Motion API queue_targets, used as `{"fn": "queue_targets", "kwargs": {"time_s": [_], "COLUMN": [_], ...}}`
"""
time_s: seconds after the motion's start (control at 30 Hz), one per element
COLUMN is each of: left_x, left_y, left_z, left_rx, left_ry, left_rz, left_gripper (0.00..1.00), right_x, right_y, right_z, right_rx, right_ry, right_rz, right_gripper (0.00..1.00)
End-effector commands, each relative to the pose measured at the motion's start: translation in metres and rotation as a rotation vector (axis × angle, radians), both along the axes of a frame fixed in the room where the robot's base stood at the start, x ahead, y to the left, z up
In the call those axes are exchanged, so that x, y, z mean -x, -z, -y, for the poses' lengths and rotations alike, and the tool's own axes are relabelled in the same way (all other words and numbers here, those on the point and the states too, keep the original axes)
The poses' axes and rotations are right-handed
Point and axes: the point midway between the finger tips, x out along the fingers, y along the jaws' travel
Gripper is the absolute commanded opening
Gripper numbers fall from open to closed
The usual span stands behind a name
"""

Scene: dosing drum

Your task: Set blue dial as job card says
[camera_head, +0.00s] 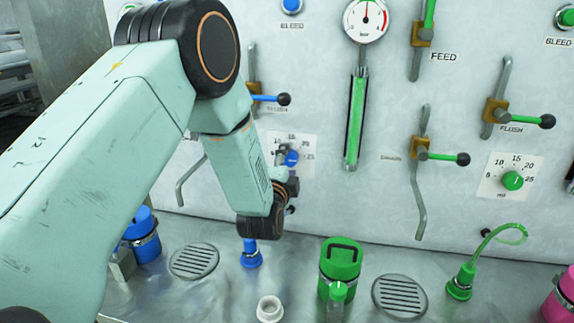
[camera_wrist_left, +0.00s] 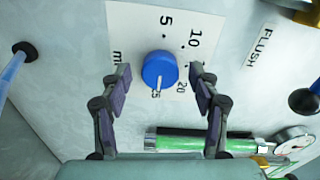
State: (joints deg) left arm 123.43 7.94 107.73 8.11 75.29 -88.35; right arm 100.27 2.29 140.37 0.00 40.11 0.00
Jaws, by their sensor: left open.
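The blue dial (camera_head: 291,158) is on a white scale plate on the wall, partly hidden by my left arm. The left wrist view shows the dial (camera_wrist_left: 159,70) from close up, with its scale turned sideways. Its white mark points down towards the partly covered 25. The 5, 10 and 20 show; the 15 is hidden behind a finger. My left gripper (camera_wrist_left: 162,76) is open, with one finger on each side of the dial and gaps between. In the head view the gripper (camera_head: 288,180) is mostly hidden by its own wrist. I see no job card.
A lever with a blue handle (camera_head: 268,98) is above the dial. A green dial (camera_head: 512,180) and levers with green handles are to the right. On the steel counter are a green canister (camera_head: 340,262), a blue canister (camera_head: 143,236), a white cup (camera_head: 269,309) and drain grilles.

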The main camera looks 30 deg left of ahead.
Motion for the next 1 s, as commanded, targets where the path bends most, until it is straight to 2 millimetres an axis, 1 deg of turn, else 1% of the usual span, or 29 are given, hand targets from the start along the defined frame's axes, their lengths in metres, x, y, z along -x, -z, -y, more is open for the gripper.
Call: {"fn": "queue_targets", "kwargs": {"time_s": [0.07, 0.17, 0.27, 0.6, 0.7, 0.83, 1.0], "left_x": [0.002, 0.011, 0.025, 0.086, 0.1, 0.112, 0.116], "left_y": [0.0, 0.0, 0.0, 0.0, 0.0, 0.0, 0.0], "left_z": [0.0, 0.003, 0.006, 0.023, 0.026, 0.029, 0.03], "left_rx": [0.0, 0.0, 0.001, -0.001, 0.0, -0.001, 0.0], "left_ry": [0.0, 0.0, 0.0, 0.002, 0.002, 0.001, 0.001], "left_rz": [-0.001, -0.001, -0.002, -0.003, -0.003, -0.001, 0.001], "left_gripper": [0.62, 0.62, 0.62, 0.62, 0.62, 0.62, 0.62], "right_x": [0.0, 0.0, 0.0, 0.0, 0.0, 0.0, 0.0], "right_y": [0.0, 0.0, 0.0, 0.0, 0.0, 0.0, 0.0], "right_z": [0.0, 0.0, 0.0, 0.0, 0.0, 0.0, 0.0], "right_rx": [0.0, 0.0, 0.0, 0.0, 0.0, 0.0, 0.0], "right_ry": [0.0, 0.0, 0.0, 0.0, 0.0, 0.0, 0.0], "right_rz": [0.0, 0.0, 0.0, 0.0, 0.0, 0.0, 0.0], "right_gripper": [0.4, 0.4, 0.4, 0.4, 0.4, 0.4, 0.4]}}
